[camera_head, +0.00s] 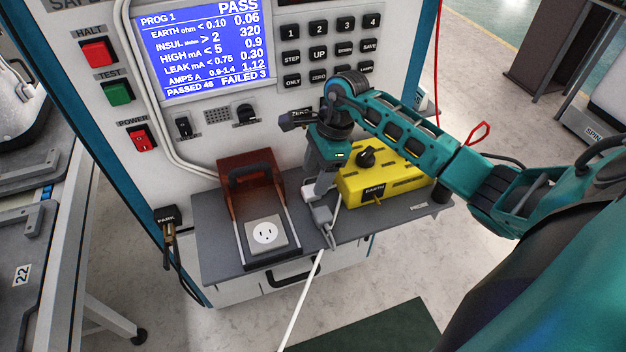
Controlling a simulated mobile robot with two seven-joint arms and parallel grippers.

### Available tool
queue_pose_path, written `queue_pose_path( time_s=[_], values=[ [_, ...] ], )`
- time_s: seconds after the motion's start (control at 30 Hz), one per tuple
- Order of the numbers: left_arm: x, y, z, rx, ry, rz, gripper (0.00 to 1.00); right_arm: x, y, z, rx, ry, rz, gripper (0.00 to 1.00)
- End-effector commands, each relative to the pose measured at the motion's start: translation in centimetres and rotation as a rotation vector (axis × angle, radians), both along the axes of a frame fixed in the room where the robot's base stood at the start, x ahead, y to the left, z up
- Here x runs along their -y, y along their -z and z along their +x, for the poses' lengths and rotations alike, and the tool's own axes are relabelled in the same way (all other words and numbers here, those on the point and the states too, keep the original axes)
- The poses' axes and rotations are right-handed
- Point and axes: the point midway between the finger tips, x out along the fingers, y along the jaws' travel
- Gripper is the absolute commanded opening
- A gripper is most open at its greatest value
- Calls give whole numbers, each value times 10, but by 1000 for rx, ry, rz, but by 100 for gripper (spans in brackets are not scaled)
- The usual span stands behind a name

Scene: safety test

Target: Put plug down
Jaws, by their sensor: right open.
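My right gripper (318,208) reaches down to the grey shelf (225,255), between the outlet and the yellow box. Its jaws are open. A small white piece (308,191), which looks like the plug, is low beside the fingers and partly hidden by them. I cannot tell whether it touches them. A white cord (303,300) runs from the gripper area over the shelf's front edge towards the floor. The white outlet (265,234) is empty, with its reddish-brown hinged cover (249,186) raised behind it. My left gripper is not in view.
A yellow box (385,178) marked EARTH stands just right of the gripper. The tester panel (190,140) rises behind, its blue screen (203,48) reading PASS. A PARK holder (166,217) hangs left of the shelf. The shelf's left end is bare.

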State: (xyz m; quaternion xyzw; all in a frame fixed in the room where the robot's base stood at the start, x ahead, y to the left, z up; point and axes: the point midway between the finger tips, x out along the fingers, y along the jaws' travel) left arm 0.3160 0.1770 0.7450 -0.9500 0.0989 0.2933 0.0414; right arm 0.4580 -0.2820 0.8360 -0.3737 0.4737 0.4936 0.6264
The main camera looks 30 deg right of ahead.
Motion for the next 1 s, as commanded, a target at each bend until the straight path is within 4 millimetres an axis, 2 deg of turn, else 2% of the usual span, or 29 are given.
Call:
queue_pose_path(
  time_s=[0.03, 0.2, 0.4, 0.6, 1.0],
  values=[
    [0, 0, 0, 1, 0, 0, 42, 5, -13, 0, 5, -1, -4, 63],
    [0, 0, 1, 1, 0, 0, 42, 15, -49, -3, 3, 0, -4, 63],
    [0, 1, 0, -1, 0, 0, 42, 22, -77, -5, 1, 2, -2, 63],
    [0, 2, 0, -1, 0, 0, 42, 23, -85, -6, -1, 0, 0, 63],
    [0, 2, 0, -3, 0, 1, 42, 23, -85, -6, -1, 1, 0, 63]
  ],
)
